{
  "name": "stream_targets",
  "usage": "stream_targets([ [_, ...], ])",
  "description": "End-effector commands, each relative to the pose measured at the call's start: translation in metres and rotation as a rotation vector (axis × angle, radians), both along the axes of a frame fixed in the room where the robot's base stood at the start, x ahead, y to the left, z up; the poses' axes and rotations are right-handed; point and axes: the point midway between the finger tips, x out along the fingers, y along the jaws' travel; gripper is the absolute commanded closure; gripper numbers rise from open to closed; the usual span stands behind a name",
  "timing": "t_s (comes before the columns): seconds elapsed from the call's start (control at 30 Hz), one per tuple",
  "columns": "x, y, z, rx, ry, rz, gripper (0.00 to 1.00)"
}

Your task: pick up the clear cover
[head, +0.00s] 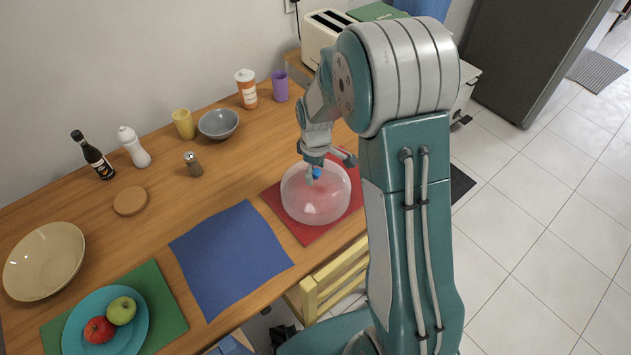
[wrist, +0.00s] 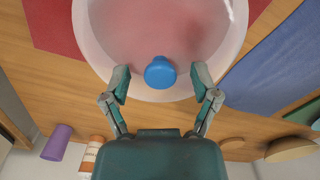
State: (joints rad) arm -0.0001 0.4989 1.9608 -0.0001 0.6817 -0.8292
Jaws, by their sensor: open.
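The clear cover (head: 309,197) is a see-through dome with a blue knob (head: 316,172) on top, standing on the red mat (head: 350,208) on the wooden table. In the wrist view the cover (wrist: 150,35) fills the upper middle. Its blue knob (wrist: 160,72) shows between the two fingertips, with a gap on each side. My gripper (head: 330,158) is just above the cover at the knob. In the wrist view my gripper (wrist: 160,82) is open and empty. How far the fingertips are above the knob is hard to tell.
A blue mat (head: 230,260) lies bare left of the cover. A plate (head: 70,325) with two apples is at front left. A grey bowl (head: 218,124), cups and bottles stand along the wall. A yellow chair (head: 335,280) stands at the table's front edge.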

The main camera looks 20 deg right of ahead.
Motion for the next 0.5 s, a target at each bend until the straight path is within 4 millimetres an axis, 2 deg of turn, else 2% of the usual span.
stream_targets([
  [0.27, -0.0002, -0.0002, -0.0045, 0.0, 0.0, -0.001, 0.22],
  [0.37, -0.0001, -0.0002, -0.0044, 0.0, 0.0, -0.001, 0.62],
  [0.4, -0.0001, -0.0002, -0.0043, 0.0, 0.0, -0.001, 0.8],
  [0.43, -0.0001, -0.0002, -0.0044, 0.0, 0.0, -0.001, 0.94],
  [0.47, -0.0001, -0.0002, -0.0045, 0.0, 0.0, -0.001, 1.0],
  [0.5, 0.0, -0.0001, -0.0048, 0.0, 0.0, -0.001, 1.0],
])
